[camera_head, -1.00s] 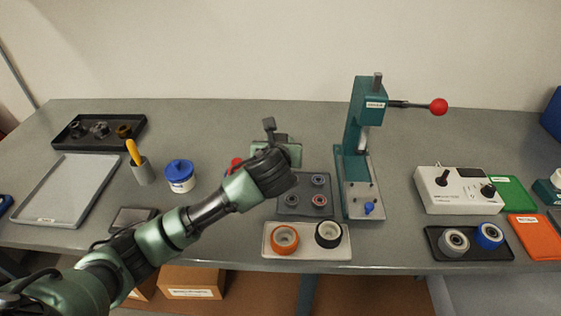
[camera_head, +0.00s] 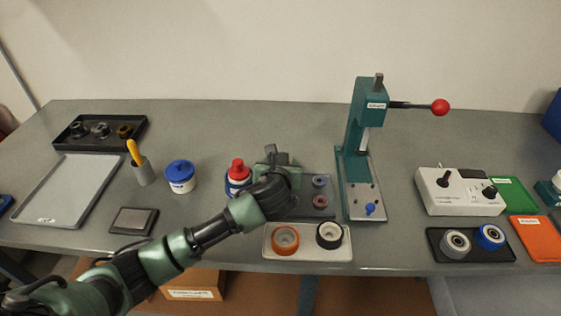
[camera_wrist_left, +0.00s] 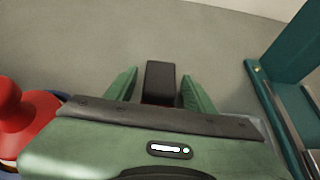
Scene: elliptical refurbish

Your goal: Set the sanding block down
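My left gripper (camera_head: 280,160) is over the middle of the bench, behind the dark bearing tray (camera_head: 320,187), with its arm crossing from the lower left. In the left wrist view the two green fingers (camera_wrist_left: 160,95) stand on either side of a dark block, apparently the sanding block (camera_wrist_left: 160,82). It appears held between the finger pads, its lower part hidden by the gripper body. In the head view the sanding block (camera_head: 270,149) is a small dark shape at the fingers. Whether it touches the bench is unclear. My right gripper is not in view.
A red-capped bottle (camera_head: 238,174) stands close left of the gripper, and the green press (camera_head: 357,130) stands to its right. A pale tray with two rollers (camera_head: 308,254) lies in front. Bench behind the gripper (camera_head: 250,125) is clear.

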